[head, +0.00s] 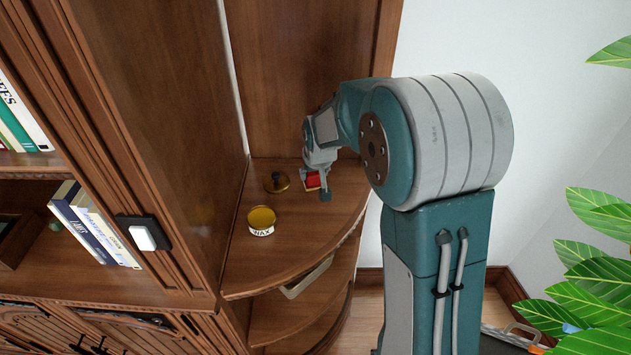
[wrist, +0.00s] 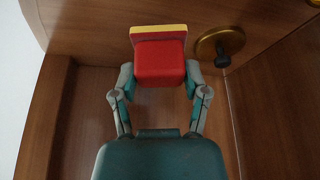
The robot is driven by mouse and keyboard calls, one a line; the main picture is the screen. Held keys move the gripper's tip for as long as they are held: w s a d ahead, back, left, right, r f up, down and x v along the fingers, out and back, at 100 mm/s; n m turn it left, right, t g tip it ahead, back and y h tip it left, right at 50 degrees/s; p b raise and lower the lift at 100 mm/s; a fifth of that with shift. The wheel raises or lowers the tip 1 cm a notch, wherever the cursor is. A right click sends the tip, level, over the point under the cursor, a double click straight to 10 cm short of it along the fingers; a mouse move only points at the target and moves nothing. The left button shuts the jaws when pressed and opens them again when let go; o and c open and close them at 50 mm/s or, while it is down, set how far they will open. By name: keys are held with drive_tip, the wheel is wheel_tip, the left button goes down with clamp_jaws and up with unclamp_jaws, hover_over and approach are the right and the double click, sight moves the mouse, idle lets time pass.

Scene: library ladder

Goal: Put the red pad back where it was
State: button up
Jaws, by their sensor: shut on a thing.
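The red pad (wrist: 159,66) is a red block with a yellow layer along one side. My gripper (wrist: 160,78) is shut on it, one finger on each side, in the wrist view. In the head view the red pad (head: 312,180) shows between the fingers of my gripper (head: 316,184), over the back of the corner shelf (head: 310,225). I cannot tell whether the pad touches the shelf.
A round brass-coloured lid with a dark knob (head: 276,182) lies on the shelf left of the pad; it also shows in the wrist view (wrist: 221,42). An open yellow wax tin (head: 261,221) stands nearer the front. Wooden panels (head: 190,110) close the left and back. The shelf's right front is clear.

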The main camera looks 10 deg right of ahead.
sight(318, 182)
drive_tip(key=shift+w+d+f, duration=0.4)
drive_tip(key=shift+d+f, duration=0.05)
drive_tip(key=shift+f, duration=0.1)
drive_tip(key=f, duration=0.3)
drive_tip(key=shift+d+f, duration=0.1)
drive_tip(key=shift+d, duration=0.15)
drive_tip(key=shift+a, duration=0.1)
drive_tip(key=shift+a, duration=0.1)
drive_tip(key=o, duration=1.1)
